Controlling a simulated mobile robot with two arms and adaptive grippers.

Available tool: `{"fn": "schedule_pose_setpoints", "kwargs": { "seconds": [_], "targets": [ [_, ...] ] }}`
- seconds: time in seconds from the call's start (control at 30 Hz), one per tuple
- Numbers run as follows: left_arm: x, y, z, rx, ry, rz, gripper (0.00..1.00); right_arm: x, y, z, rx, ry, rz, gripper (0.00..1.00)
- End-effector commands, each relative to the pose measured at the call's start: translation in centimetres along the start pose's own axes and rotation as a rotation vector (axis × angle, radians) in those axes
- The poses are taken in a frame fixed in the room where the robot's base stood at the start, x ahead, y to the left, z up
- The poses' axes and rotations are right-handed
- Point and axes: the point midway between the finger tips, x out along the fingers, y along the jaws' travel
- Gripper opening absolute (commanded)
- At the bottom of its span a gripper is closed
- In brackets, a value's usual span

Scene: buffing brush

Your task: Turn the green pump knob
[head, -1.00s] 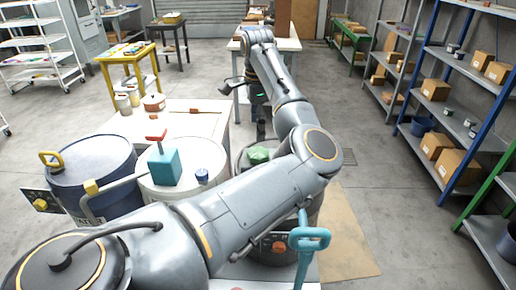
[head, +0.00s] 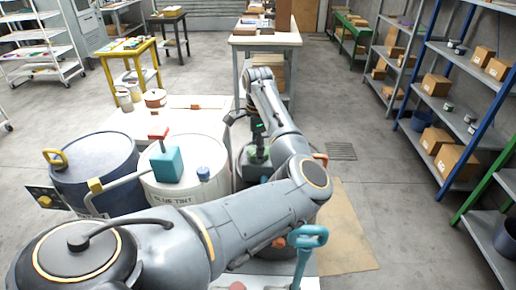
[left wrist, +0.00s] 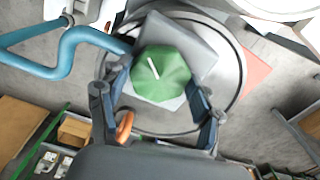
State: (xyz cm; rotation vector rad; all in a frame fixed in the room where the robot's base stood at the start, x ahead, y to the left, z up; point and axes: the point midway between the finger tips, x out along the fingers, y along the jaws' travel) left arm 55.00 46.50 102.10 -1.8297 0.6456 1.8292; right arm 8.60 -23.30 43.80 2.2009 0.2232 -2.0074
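The green pump knob (left wrist: 163,74) shows in the left wrist view as a faceted green cap with a white line on top. It sits over a grey square plate on a round drum lid. My left gripper (left wrist: 160,88) is open, with one finger on each side of the knob; I cannot tell whether either finger touches it. In the head view my left gripper (head: 255,152) is low over the drum behind my arm, and the knob is mostly hidden there. My right gripper is in neither view.
A teal curved pipe (left wrist: 68,50) runs close beside the knob; its handle (head: 307,237) stands in front in the head view. A white drum (head: 185,183) and a dark blue drum (head: 95,178) stand left. Shelves with boxes (head: 435,85) line the right, with open floor between.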

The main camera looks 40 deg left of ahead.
Motion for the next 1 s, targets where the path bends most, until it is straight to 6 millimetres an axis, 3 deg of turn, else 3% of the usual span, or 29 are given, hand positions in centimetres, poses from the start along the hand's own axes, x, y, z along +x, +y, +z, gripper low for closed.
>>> {"fn": "schedule_pose_setpoints", "kwargs": {
  "seconds": [0.03,0.13,0.57,1.0],
  "targets": [
    [0.0,0.0,0.0,0.0,0.0,0.0,0.47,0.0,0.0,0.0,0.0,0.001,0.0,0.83],
    [0.0,0.0,0.0,0.0,0.0,0.0,0.29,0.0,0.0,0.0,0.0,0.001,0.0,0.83],
    [0.3,0.0,-0.1,0.088,0.002,0.0,0.29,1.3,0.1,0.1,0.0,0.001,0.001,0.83],
    [0.4,-0.1,-0.1,0.46,0.002,-0.002,0.29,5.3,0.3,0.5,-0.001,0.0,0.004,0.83]
  ]
}}
